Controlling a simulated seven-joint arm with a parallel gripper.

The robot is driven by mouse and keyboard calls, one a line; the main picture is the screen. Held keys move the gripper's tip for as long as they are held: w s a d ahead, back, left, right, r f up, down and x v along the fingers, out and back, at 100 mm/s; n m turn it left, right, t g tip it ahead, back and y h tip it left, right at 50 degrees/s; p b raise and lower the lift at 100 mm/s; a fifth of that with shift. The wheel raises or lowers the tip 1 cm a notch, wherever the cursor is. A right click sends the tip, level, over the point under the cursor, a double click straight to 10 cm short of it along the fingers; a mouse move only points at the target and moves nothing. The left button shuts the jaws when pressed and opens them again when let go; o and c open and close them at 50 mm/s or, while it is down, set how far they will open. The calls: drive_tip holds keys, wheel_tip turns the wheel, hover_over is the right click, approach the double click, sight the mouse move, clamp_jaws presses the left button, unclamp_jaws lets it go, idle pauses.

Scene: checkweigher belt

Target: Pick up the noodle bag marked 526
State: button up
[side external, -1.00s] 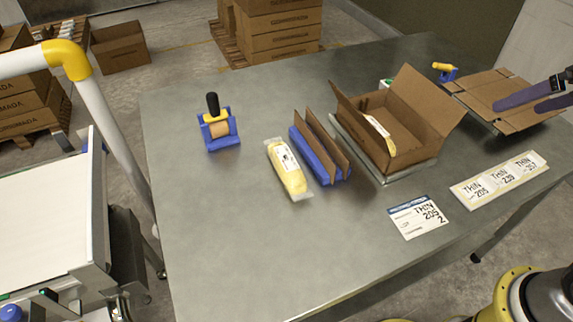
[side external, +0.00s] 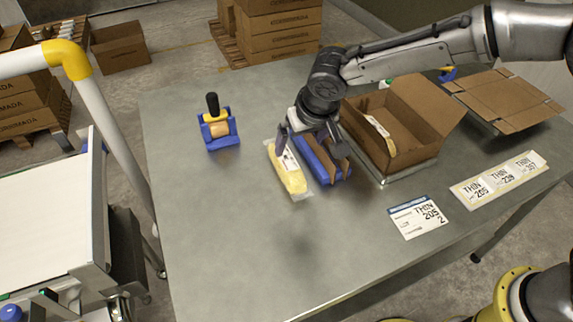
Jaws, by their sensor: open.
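A yellow noodle bag (side external: 288,174) with a white label lies on the grey table, left of the blue divider holder; the number on its label is too small to read. My gripper (side external: 309,140) is open over the far end of the bag and the holder. One finger shows near the bag's far end, partly covering it. The other finger is over the holder side. I cannot tell whether a finger touches the bag.
The blue holder with cardboard dividers (side external: 325,168) stands close on the bag's right. An open carton (side external: 420,135) with a bag inside is further right. A tape dispenser (side external: 217,128) stands at left. A card (side external: 419,217) and label strip (side external: 497,181) lie front right. The table's front left is clear.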

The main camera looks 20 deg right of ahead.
sight(288, 161)
drive_tip(key=x, duration=0.7)
drive_tip(key=shift+w+f, duration=0.2)
drive_tip(key=shift+f, duration=0.1)
drive_tip(key=shift+w+a+x, duration=0.15)
drive_tip(key=shift+a+x, duration=0.05)
drive_tip(key=shift+x, duration=1.2)
drive_tip(key=shift+w+a+x, duration=0.15)
drive_tip(key=shift+x, duration=1.2)
drive_tip(key=shift+r, duration=0.1)
drive_tip(key=shift+c, duration=0.3)
clamp_jaws()
drive_tip(key=shift+r, duration=0.1)
